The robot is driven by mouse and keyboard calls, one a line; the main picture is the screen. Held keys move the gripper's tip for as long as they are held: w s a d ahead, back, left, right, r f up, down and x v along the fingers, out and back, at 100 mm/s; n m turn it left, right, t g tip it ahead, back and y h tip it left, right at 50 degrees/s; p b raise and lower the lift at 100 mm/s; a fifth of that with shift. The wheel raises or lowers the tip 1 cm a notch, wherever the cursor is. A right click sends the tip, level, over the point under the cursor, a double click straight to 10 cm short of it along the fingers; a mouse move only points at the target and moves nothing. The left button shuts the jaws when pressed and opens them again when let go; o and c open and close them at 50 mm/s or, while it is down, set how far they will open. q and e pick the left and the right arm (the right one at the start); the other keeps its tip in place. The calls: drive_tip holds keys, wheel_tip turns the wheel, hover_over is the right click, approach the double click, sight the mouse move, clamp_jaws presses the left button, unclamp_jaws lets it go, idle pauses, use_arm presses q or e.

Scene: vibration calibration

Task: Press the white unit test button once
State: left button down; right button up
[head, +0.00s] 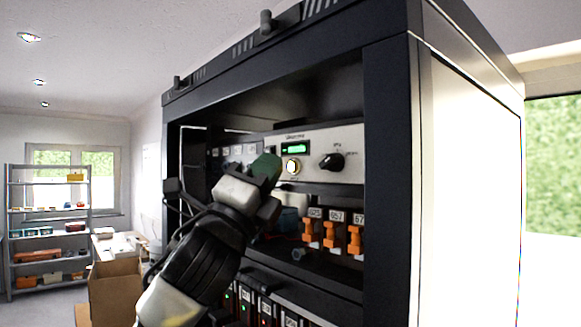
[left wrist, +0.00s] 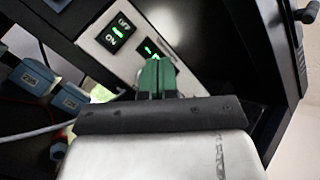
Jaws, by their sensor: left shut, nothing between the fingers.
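My left gripper (head: 266,168) has green fingertips, shut and empty, just left of the button in the head view. Whether they touch the panel I cannot tell. In the left wrist view the shut fingertips (left wrist: 156,76) stand before a pale panel (left wrist: 103,48) with green-lit dark inserts; I cannot make out the round button there. My right gripper is not in view.
The black rack (head: 391,170) frames the unit, with its post to the right. Below the unit are orange-handled parts (head: 332,235) with number labels. A cardboard box (head: 115,292) and a grey shelf (head: 48,225) stand at the left.

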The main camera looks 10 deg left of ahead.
use_arm(q)
drive_tip(key=s+a, duration=0.1)
drive_tip(key=s, duration=0.1)
drive_tip(key=s+a, duration=0.2)
idle(0.4)
idle(1.2)
